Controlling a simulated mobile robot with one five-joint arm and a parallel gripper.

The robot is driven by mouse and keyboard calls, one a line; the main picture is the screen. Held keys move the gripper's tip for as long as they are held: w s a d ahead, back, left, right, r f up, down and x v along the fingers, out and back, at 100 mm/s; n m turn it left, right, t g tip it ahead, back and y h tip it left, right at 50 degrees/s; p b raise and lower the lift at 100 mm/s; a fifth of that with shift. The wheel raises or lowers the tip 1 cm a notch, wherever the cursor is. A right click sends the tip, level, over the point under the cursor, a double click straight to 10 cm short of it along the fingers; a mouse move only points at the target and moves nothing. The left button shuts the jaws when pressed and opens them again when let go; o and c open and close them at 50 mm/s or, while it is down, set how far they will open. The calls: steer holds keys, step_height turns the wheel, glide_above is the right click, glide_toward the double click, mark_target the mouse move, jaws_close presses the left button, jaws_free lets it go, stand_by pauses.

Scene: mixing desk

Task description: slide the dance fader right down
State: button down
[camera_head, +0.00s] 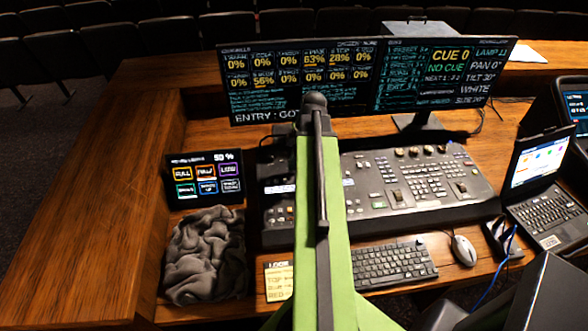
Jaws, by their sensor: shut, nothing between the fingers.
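The black mixing desk (415,180) lies on the wooden table, with knobs, buttons and small pale labels. Its left part (278,208) shows beside my arm and holds small controls. My green and black arm rises through the middle of the view and hides a strip of the desk. I cannot pick out the dance fader; the labels are too small to read and some controls are behind my arm. My gripper's fingertips do not show. The wide monitor (300,95) behind the desk shows mostly 0%, with 63%, 28% and 56% among the values.
A small touch screen (204,180) reading 50% and a crumpled grey cloth (205,256) are at left. A note card (279,282), keyboard (393,262) and mouse (463,250) lie in front. A laptop (545,190) stands right. Bare wood (110,200) is at far left.

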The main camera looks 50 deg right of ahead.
steer(key=shift+f, duration=0.2)
steer(key=shift+s+a, duration=0.1)
steer(key=shift+s, duration=0.05)
stand_by(0.6)
steer(key=shift+s+a, duration=0.7)
steer(key=shift+s, duration=0.1)
steer(key=shift+s+a, duration=0.5)
steer(key=shift+s, duration=0.1)
step_height(320, 180, up, 5)
steer(key=p, duration=0.4)
steer(key=shift+r+p, duration=0.1)
steer(key=shift+p, duration=0.25)
step_height(320, 180, up, 5)
steer(key=p, duration=0.4)
steer(key=shift+p, duration=0.4)
